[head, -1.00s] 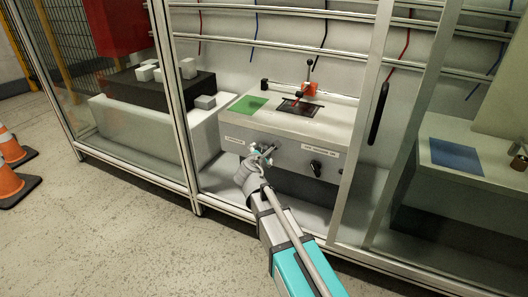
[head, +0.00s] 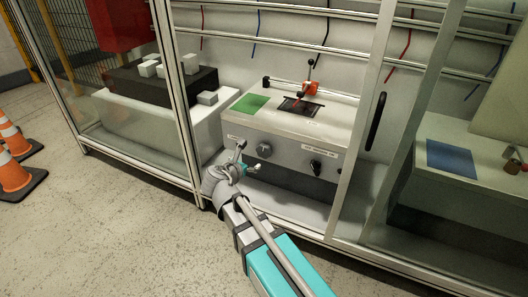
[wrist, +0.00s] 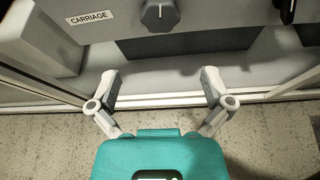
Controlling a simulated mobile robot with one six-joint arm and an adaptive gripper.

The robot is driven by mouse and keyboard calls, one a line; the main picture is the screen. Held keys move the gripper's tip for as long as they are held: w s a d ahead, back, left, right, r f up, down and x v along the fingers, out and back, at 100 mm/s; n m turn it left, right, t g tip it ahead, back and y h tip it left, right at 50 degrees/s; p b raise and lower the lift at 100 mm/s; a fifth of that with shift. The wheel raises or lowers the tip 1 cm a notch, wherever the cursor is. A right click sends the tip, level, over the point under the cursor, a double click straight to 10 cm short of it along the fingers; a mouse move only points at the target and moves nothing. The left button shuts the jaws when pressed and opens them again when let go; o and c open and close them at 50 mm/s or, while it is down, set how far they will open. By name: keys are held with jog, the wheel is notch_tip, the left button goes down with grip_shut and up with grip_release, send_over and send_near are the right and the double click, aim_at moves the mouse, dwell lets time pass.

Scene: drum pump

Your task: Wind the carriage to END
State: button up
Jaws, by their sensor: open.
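An orange block with a black lever (head: 310,88) stands on the unit's top, by a dark slot (head: 301,107). I cannot make out an END mark.
A second, black knob (head: 316,167) sits right on the panel. A green square (head: 250,103) marks the unit's top. The cabinet frame posts (head: 187,110) and a door with a black handle (head: 376,121) flank the opening. Traffic cones (head: 12,170) stand left; open floor lies in front.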

aim_at(263, 152)
jog(key=shift+w, duration=0.1)
jog(key=b+x, duration=0.5)
jog(key=x, duration=0.8)
jog(key=shift+w+d+f, duration=0.1)
jog(key=shift+w+f, duration=0.1)
jog(key=shift+w, duration=0.05)
jog(key=c, duration=0.8)
jog(key=shift+d+m, duration=0.1)
jog(key=shift+m, duration=0.2)
jog(key=shift+s+f+m+t+y+b, duration=0.1)
jog(key=shift+m+t+y+b, duration=0.45)
jog(key=shift+m+y, duration=0.45)
jog(key=shift+m+t+y+b, duration=0.5)
jog(key=shift+m+y, duration=0.1)
jog(key=shift+m, duration=0.7)
